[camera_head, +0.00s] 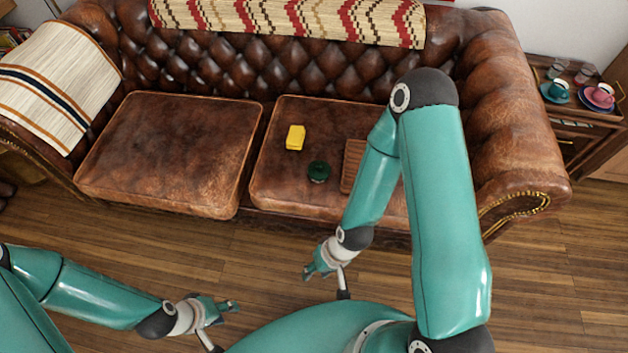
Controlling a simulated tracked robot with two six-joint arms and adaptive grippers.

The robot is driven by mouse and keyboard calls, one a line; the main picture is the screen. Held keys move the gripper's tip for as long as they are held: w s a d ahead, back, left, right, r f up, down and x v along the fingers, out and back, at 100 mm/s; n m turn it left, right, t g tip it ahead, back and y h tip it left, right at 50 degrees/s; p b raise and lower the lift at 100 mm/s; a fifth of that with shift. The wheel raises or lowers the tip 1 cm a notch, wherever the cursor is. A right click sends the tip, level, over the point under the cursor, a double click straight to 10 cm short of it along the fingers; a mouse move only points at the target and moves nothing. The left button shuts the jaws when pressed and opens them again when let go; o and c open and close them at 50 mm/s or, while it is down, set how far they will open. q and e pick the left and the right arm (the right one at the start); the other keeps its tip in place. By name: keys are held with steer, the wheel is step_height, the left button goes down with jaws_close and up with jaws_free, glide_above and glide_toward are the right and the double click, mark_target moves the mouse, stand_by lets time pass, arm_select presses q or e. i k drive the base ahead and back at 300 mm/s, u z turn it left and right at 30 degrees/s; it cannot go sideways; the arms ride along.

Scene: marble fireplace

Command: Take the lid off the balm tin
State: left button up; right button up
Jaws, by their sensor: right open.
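A small round dark green tin (318,171), which looks like the balm tin, sits on the right seat cushion of the brown leather sofa. Its lid cannot be told apart from its body at this size. My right gripper (307,273) is open and empty, in front of the sofa and well short of the tin. My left gripper (233,306) is at the lower left over the floor, far from the tin. It holds nothing that I can see, and its finger gap is too small to judge.
A yellow block (295,138) lies behind and left of the tin. A brown slatted board (351,166) lies to its right, partly hidden by my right arm. The left cushion (170,150) is clear. Cups stand on a side table (592,110) at the right.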

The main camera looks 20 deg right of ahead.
mark_target(318, 170)
steer(key=z, duration=0.15)
steer(key=i, duration=0.85)
steer(key=u, duration=0.05)
